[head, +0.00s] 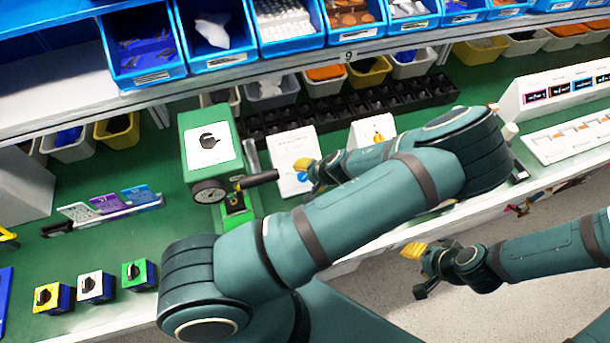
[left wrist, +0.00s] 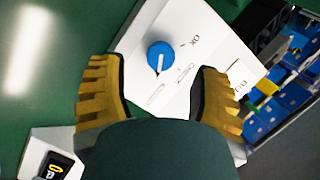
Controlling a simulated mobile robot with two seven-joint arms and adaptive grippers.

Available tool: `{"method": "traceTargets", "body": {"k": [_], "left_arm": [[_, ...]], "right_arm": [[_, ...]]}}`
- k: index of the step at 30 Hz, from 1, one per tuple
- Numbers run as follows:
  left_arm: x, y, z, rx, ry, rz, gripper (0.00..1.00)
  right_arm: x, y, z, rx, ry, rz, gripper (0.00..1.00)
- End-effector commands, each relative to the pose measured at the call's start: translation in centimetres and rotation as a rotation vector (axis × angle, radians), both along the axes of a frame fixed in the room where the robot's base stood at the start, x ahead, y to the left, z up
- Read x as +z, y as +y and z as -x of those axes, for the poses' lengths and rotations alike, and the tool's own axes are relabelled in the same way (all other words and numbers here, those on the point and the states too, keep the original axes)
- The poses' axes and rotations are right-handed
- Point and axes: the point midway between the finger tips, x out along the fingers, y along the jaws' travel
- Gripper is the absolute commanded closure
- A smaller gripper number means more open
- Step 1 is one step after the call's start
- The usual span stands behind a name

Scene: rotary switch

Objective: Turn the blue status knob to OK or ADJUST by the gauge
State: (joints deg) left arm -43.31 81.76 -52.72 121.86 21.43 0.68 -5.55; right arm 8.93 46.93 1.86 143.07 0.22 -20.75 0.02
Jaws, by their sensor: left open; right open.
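The blue knob (left wrist: 160,56) sits on a white sloped panel (left wrist: 205,25) in the left wrist view. Its white pointer line runs toward the lower edge of the picture. The label OK is to its right; other small labels lie below and to the right, hard to read. My right gripper (head: 418,268) is open and empty, away at lower right. A round gauge (head: 209,192) is on the green machine.
The green machine (head: 226,146) with a black handle (head: 258,179) stands left of the panel. Another white panel with an orange knob (head: 377,138) is to the right. Black trays (head: 350,103) and blue bins lie behind. Three small switch boxes (head: 95,286) stand at front left.

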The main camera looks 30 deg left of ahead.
Motion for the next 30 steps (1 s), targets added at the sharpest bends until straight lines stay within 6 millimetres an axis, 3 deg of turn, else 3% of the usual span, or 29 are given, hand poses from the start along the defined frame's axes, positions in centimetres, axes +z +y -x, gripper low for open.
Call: {"method": "traceTargets", "body": {"k": [6,12,30], "left_arm": [[3.9,-2.7,0.5,-0.004,-0.004,0.000,0.37],[6.3,-4.2,0.9,-0.003,-0.002,0.000,0.37],[7.2,-4.8,1.1,0.000,0.000,-0.001,0.37]], "right_arm": [[0.0,0.0,0.0,0.000,0.000,0.000,0.53],[0.0,0.0,0.0,0.000,0.000,0.000,0.53],[0.0,0.0,0.0,0.000,0.000,0.000,0.53]]}}
